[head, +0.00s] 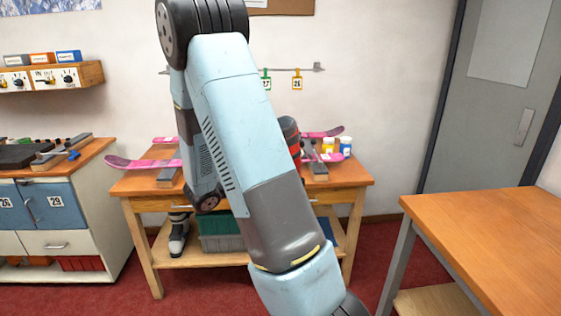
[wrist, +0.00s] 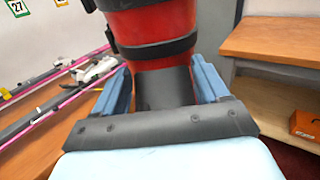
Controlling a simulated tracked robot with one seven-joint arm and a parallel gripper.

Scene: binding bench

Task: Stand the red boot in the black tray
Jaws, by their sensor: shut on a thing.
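The red boot (wrist: 152,32), red with black bands, stands between the two blue fingers of my gripper (wrist: 163,82) in the wrist view. My gripper is shut on it, and only part of the boot shows. In the head view a strip of the red boot (head: 292,138) shows behind my arm, above the middle bench; my gripper is hidden there. A flat black thing (head: 18,156) on the left cabinet may be the black tray; it is cut off by the picture's edge.
The middle bench (head: 350,172) carries pink skis (head: 140,163) and small jars (head: 346,146). The right table (head: 490,230) is bare. Its lower shelf holds an orange box (wrist: 305,125).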

